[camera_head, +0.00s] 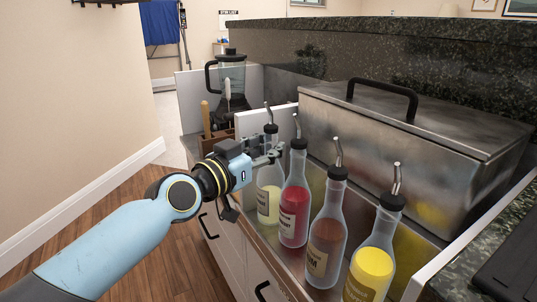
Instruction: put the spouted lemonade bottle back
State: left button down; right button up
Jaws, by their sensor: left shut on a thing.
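The spouted bottle with pale yellow liquid (268,203), which I take for the lemonade, is at the far left end of a row of spouted bottles in the bar's front rail. It is upright, with a black cap and a metal spout. My left gripper (268,157) is shut on its upper part, just below the cap, and hides some of the neck. Whether its base rests on the rail floor is not clear. My right gripper is not in view.
Beside it stand the red bottle (294,212), the brown bottle (326,240) and the bright yellow bottle (371,267), close together. A lidded metal bin (400,150) is behind them. A blender (231,80) stands beyond. Open wooden floor (165,255) lies at left.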

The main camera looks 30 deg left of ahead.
pick_arm(q)
jog(key=shift+f, duration=0.1)
jog(key=c, duration=1.4)
grip_release()
jog(key=shift+c, duration=0.2)
jog(key=shift+o, duration=1.4)
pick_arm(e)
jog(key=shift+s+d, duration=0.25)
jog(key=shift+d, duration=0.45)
